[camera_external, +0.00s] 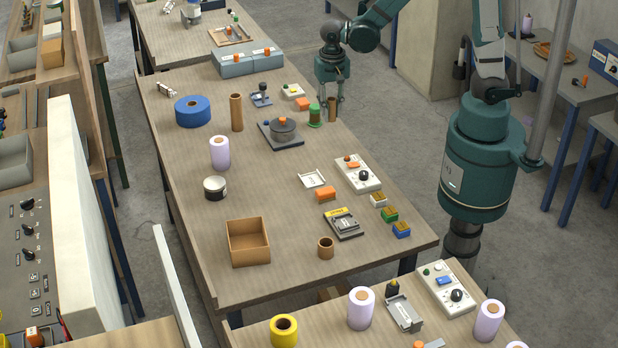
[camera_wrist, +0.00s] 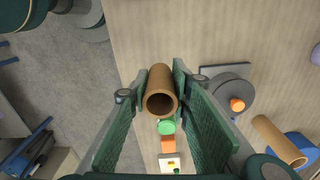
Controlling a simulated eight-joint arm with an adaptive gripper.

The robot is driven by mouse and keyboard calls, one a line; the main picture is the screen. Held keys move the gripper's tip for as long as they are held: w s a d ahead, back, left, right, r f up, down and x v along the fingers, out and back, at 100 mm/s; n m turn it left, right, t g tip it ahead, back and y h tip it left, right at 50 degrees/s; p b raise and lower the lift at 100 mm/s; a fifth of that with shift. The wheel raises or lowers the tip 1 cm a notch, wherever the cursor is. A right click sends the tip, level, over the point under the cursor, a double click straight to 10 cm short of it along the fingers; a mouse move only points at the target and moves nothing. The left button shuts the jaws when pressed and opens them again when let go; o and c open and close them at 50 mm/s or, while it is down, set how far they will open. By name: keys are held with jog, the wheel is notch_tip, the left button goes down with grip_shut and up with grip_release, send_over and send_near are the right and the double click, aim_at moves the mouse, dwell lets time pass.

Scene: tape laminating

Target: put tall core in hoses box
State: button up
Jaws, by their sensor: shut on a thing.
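My gripper (camera_external: 334,102) is shut on a brown cardboard core (camera_external: 332,109) at the right edge of the table. In the wrist view this core (camera_wrist: 161,92) sits upright between the two fingers, its open end facing the camera. Another brown core (camera_external: 237,112), which looks taller, stands upright beside the blue tape roll; it also shows in the wrist view (camera_wrist: 279,142). A short, wide core (camera_external: 326,248) stands near the front of the table. An open brown box (camera_external: 248,242) is at the front left; no label on it is readable.
A green spool (camera_external: 315,116) stands close beside the held core. A grey round device (camera_external: 282,131), a blue tape roll (camera_external: 193,111), a lilac roll (camera_external: 220,153) and a white-sided tin (camera_external: 215,188) are on the table. The table middle is mostly clear.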

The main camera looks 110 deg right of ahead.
jog(key=w+a+r, duration=0.1)
jog(key=w+a, duration=0.1)
jog(key=w, duration=0.5)
jog(key=w+a, duration=0.3)
jog(key=w, duration=0.4)
jog(key=n+p, duration=0.1)
jog(key=n, duration=0.2)
send_over(247, 238)
jog(key=w+a, duration=0.1)
jog(key=a, duration=0.3)
jog(key=shift+a+f, duration=0.1)
jog(key=shift+a, duration=0.1)
jog(key=shift+f, duration=3.15)
jog(key=shift+f, duration=0.1)
jog(key=shift+f, duration=1.8)
